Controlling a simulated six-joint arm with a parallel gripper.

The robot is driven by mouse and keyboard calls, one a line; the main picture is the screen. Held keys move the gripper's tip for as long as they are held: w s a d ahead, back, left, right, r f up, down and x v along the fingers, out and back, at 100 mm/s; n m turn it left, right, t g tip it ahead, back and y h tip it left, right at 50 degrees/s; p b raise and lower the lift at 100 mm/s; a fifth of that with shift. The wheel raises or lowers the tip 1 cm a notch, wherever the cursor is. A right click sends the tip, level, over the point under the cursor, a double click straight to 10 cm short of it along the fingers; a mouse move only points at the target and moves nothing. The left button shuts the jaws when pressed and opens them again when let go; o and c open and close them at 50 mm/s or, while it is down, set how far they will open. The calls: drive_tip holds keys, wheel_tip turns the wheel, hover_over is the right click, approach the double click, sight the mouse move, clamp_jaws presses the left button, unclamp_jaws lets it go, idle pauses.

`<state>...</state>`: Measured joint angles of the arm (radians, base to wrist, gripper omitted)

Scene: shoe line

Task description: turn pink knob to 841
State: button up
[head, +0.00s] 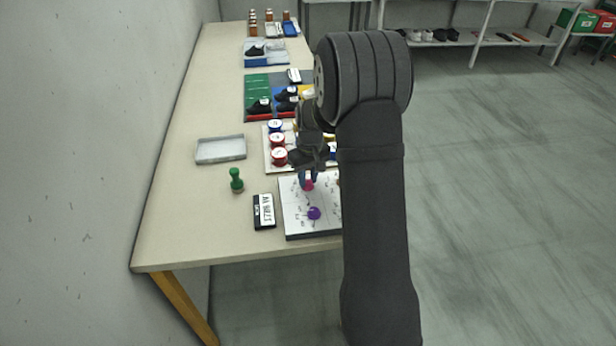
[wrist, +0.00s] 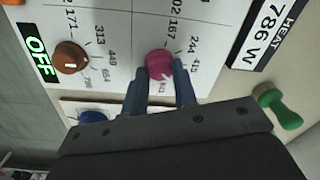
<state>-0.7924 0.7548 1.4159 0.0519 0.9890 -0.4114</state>
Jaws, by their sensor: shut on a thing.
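The pink knob (head: 308,186) is on a white control panel (head: 295,222) near the table's front right; it also shows in the wrist view (wrist: 158,63). My gripper (head: 309,176) comes down on it from above. In the wrist view its two blue-grey fingers (wrist: 160,76) are shut on the knob's sides. Printed numbers ring the knob, among them 167, 244 and 415. The mark nearest the fingers is partly hidden and too small to read surely. The knob's pointer cannot be made out.
A brown knob (wrist: 70,57) and a green OFF sign (wrist: 37,59) are on the panel, with a purple knob (head: 314,213). A green stamp-like object (head: 236,180) and grey tray (head: 221,149) stand left. Red-lidded jars (head: 278,156) stand behind.

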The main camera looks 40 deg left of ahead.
sight(311, 183)
drive_tip(key=shift+m, duration=0.3)
drive_tip(key=m, duration=0.3)
drive_tip(key=shift+m, duration=2)
drive_tip(key=o, duration=1)
wheel_tip(311, 183, up, 18)
drive_tip(key=shift+w+d+f, duration=0.15)
drive_tip(key=shift+d+f, duration=0.1)
drive_tip(key=shift+d, duration=0.15)
drive_tip(key=shift+f, duration=0.15)
